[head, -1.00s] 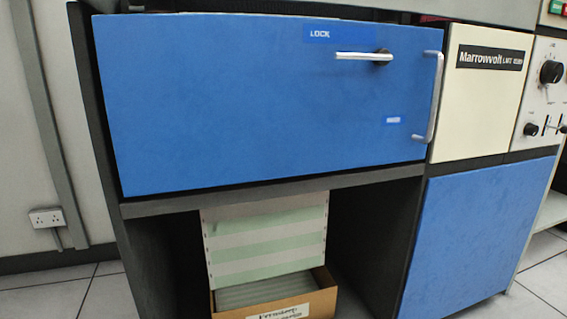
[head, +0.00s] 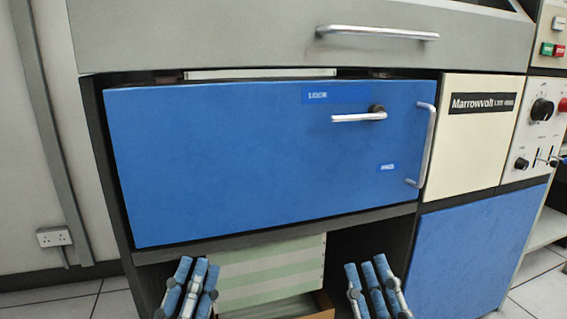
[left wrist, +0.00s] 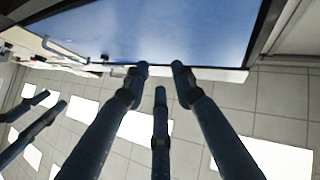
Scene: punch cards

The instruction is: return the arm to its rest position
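My left gripper (head: 197,272) shows at the bottom of the head view, in front of the opening below the blue door. In the left wrist view its three dark fingers (left wrist: 158,82) stand apart with nothing between them, so it is open. My right gripper (head: 370,273) is at the bottom right of centre, its fingers pointing up and apart, empty. Two of its fingers also show at the left of the wrist view (left wrist: 48,105). Both grippers are apart from the door and its handles. The arms behind them are out of the head view.
The blue door (head: 230,165) has a lever handle (head: 355,118) and an upright bar handle (head: 427,145). A grey cover with a bar handle (head: 375,33) is above. Striped green paper (head: 265,270) hangs in the lower opening over a cardboard box (head: 322,305).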

